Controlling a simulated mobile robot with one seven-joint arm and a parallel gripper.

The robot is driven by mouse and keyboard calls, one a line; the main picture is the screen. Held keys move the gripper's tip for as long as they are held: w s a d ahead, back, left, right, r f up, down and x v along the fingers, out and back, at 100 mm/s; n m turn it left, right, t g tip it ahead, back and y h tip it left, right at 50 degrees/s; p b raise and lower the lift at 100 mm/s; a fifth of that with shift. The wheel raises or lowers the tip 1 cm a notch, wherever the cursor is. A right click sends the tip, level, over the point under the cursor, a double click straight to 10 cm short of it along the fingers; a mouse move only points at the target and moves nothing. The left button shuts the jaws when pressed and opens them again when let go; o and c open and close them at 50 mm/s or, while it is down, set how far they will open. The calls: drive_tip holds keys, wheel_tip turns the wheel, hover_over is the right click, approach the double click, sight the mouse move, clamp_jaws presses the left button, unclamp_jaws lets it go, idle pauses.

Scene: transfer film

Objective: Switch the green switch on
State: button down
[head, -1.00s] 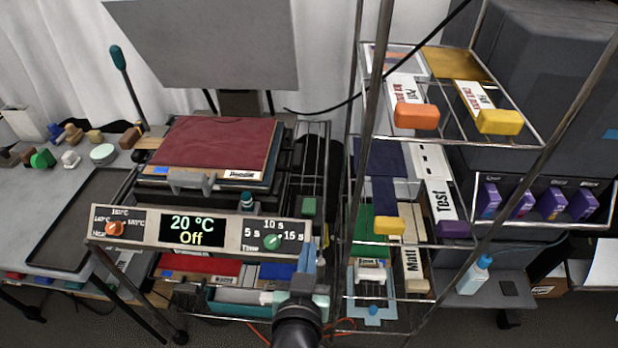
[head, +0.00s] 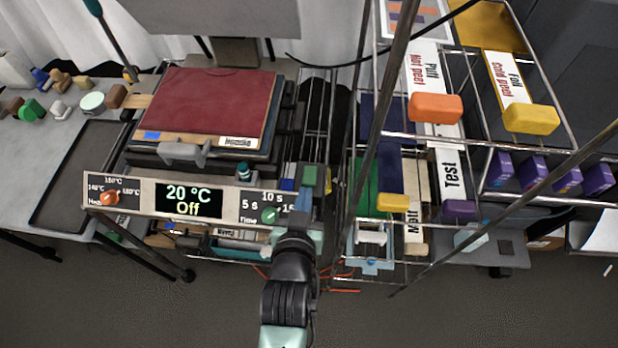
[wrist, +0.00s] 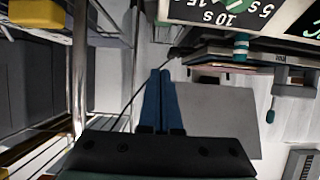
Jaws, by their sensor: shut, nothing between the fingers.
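The control panel (head: 185,201) of the press reads "20 °C" and "Off". A green block (head: 309,176) stands just beyond the panel's right end; I cannot tell for sure that it is the switch. A green time dial (head: 269,214) sits on the panel's right part and shows partly at the top of the wrist view (wrist: 232,3). My gripper (head: 305,194) is at the panel's right end, just in front of the green block in the picture; contact cannot be told. Its blue fingers (wrist: 161,72) are together and empty in the wrist view.
A wire rack with orange (head: 435,107) and yellow (head: 531,118) handled screens stands close on the right. The dark red press top (head: 215,103) lies behind the panel. An orange dial (head: 109,197) is at the panel's left.

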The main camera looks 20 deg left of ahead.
drive_tip(key=p, duration=0.1)
hover_over(309, 182)
drive_tip(key=f, duration=0.4)
drive_tip(key=shift+s+d, duration=0.15)
drive_tip(key=shift+s, duration=0.1)
drive_tip(key=shift+s+f, duration=0.2)
drive_tip(key=shift+f, duration=1)
drive_tip(key=shift+s+d+f, duration=0.1)
drive_tip(key=shift+s+f, duration=0.05)
drive_tip(key=shift+f, duration=0.6)
